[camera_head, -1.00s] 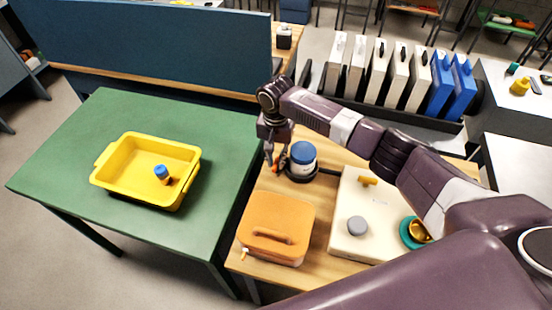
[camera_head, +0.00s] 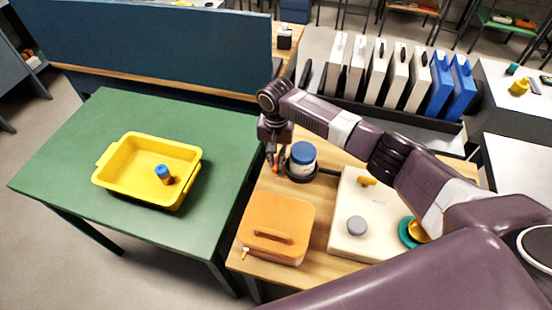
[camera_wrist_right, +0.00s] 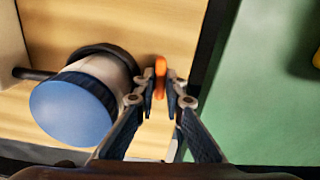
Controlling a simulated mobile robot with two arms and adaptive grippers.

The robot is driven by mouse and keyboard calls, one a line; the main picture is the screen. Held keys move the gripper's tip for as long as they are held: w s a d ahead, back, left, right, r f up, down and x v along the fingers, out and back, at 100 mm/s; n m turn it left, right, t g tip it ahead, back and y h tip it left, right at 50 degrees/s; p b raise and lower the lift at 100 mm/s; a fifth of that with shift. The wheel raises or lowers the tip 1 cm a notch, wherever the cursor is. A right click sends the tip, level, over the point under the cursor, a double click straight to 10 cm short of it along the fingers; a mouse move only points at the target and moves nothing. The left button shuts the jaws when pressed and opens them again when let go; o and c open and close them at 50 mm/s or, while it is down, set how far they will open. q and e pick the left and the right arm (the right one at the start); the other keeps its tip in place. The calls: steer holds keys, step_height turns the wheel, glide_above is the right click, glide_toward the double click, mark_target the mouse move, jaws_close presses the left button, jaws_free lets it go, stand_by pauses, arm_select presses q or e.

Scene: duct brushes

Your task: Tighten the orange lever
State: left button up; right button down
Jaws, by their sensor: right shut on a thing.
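The orange lever (camera_wrist_right: 160,80) stands between the fingertips of my right gripper (camera_wrist_right: 161,98) in the right wrist view. The gripper is shut on it. In the head view my right gripper (camera_head: 275,163) points down beside a white jar with a blue lid (camera_head: 303,154), on its left, and only a bit of orange shows there. The jar also shows in the right wrist view (camera_wrist_right: 75,108), with a dark ring (camera_wrist_right: 112,50) around it. How the lever joins the ring is hidden. My left gripper is not in view.
An orange case (camera_head: 277,228) and a cream box with a grey knob (camera_head: 357,226) sit on the wooden table, nearer than the jar. A green table (camera_head: 95,118) at the left holds a yellow bin (camera_head: 118,187) with a small blue-capped bottle inside (camera_head: 163,174).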

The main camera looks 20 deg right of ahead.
mark_target(276, 162)
steer(key=n+p, duration=0.2)
steer(key=n, duration=0.1)
steer(key=shift+r, duration=0.15)
steer(key=n+p, duration=0.1)
steer(key=n, duration=0.4)
steer(key=shift+p, duration=0.35)
steer(key=n, duration=0.4)
steer(key=shift+p, duration=0.4)
steer(key=shift+n, duration=2.2)
steer(key=shift+w, duration=0.1)
steer(key=c, duration=2.3)
jaws_free()
step_height(276, 162, up, 12)
